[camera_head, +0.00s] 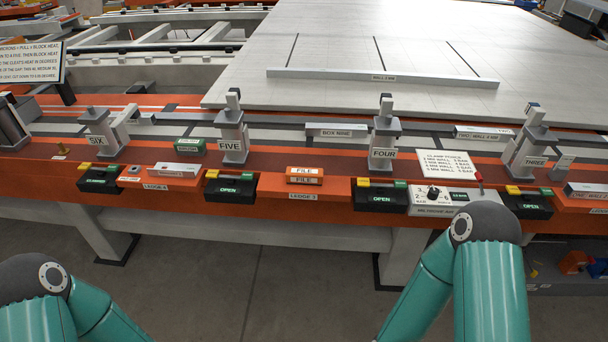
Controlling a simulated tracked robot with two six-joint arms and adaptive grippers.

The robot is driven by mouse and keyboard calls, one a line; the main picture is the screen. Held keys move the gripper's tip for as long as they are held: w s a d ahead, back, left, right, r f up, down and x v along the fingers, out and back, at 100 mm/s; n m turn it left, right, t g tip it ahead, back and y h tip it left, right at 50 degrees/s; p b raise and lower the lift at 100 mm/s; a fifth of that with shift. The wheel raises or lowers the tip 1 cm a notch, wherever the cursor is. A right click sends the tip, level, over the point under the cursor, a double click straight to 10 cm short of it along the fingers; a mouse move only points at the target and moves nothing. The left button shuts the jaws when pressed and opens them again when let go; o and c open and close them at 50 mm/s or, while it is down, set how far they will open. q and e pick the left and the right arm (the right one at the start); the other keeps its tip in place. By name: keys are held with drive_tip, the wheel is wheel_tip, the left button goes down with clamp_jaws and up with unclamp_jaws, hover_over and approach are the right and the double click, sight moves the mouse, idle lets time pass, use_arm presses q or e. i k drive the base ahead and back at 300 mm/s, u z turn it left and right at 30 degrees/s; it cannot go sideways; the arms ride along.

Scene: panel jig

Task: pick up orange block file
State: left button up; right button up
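The orange block file (304,176) is a small orange block with white labels reading FILE. It lies on the orange ledge (303,195) marked LEDGE 3, at the front of the jig, between two black OPEN clamps. Nothing covers it. My teal left arm comes in at the lower left and my teal right arm at the lower right. Both arms are well apart from the file, below it in the picture. Neither gripper shows in the view.
Black OPEN clamps (231,188) and (380,195) flank the ledge. Upright posts labelled FIVE (232,140) and FOUR (384,140) stand behind. A control box (441,198) sits to the right. A green block (189,147) lies further left. Grey floor is open in front.

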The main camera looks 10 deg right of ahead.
sight(304, 176)
drive_tip(key=i, duration=0.85)
drive_tip(key=u, duration=0.2)
drive_tip(key=k, duration=0.9)
drive_tip(key=z, duration=0.2)
drive_tip(key=i, duration=0.9)
drive_tip(key=u, duration=0.05)
